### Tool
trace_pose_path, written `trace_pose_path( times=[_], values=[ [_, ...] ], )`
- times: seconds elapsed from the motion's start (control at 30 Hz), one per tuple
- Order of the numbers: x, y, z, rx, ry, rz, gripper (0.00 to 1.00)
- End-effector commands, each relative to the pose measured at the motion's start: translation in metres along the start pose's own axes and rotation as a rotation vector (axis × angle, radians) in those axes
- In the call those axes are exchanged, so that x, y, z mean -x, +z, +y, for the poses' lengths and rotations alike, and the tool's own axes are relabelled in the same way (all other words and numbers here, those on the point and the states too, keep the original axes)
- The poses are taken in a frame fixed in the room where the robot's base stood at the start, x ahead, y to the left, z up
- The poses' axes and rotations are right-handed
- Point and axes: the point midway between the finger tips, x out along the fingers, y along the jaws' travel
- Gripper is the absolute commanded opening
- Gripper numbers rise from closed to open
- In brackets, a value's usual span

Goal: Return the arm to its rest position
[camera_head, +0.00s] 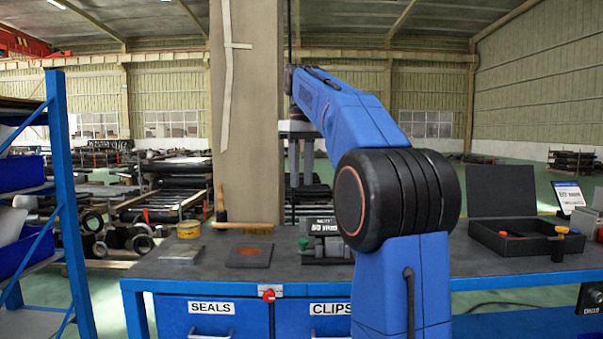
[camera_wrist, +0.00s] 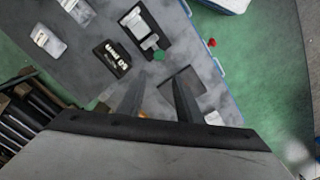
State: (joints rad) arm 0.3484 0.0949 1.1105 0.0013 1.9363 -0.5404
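My blue arm (camera_head: 345,112) reaches up from the front of the bench and bends back over it. The bench top lies well below the fingers.
A concrete pillar (camera_head: 255,110) rises behind. A blue rack (camera_head: 66,190) stands left.

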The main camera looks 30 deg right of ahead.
Motion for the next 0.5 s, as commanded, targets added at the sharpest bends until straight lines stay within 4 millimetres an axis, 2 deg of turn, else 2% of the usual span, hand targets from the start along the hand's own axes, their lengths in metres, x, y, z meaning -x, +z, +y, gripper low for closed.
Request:
trace_pose_path(
  times=[0.13, 0.5],
  values=[
    [0.007, 0.0002, -0.0002, 0.0, 0.0, 0.001, 0.32],
    [0.008, 0.0004, -0.0003, 0.0, 0.0, 0.001, 0.32]
  ],
)
